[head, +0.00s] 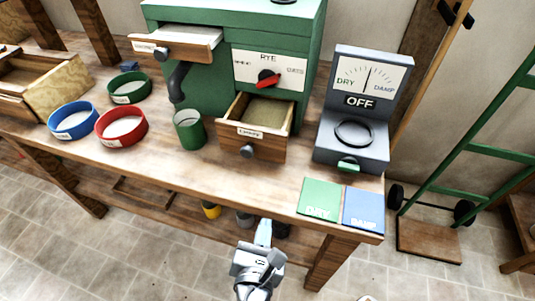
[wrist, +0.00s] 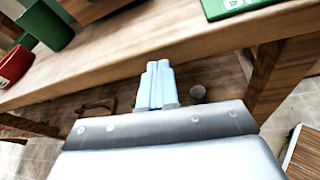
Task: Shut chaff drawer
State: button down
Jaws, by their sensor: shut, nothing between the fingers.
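The chaff drawer (head: 258,149) is a wooden drawer low in the green mill (head: 235,40), pulled out, with grainy tan contents showing inside. Its front has a white label and a round grey knob (head: 247,151). My gripper (head: 264,225) is shut and empty, in front of the bench edge and below the drawer. It does not touch the drawer. In the wrist view, the shut fingers (wrist: 155,84) point toward the bench's front edge. Part of a wooden box shows at the top left of that view, probably the drawer.
A green cup (head: 189,130) stands left of the drawer. A grey meter reading OFF (head: 352,125) stands right. Green (head: 320,199) and blue (head: 363,210) cards lie at the front right. Red (head: 121,125), blue (head: 72,121) and green (head: 130,88) round trays sit left. An upper drawer (head: 175,47) is also out.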

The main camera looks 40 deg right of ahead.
jog(key=w+a+r+n+h, duration=0.1)
jog(key=w+a+r+h, duration=0.2)
jog(key=r, duration=0.4)
jog(key=h+p, duration=0.1)
jog(key=p, duration=0.1)
send_near(269, 148)
jog(key=x, duration=0.6)
jog(key=shift+w+d, duration=0.25)
jog(key=shift+d, duration=0.05)
jog(key=x, duration=1)
jog(key=shift+w+d+r+p, duration=0.1)
jog(key=shift+w+d+p, duration=0.15)
jog(key=shift+d+p, duration=0.05)
jog(key=shift+w+d, duration=0.15)
jog(key=shift+d, duration=0.1)
jog(key=shift+r, duration=0.1)
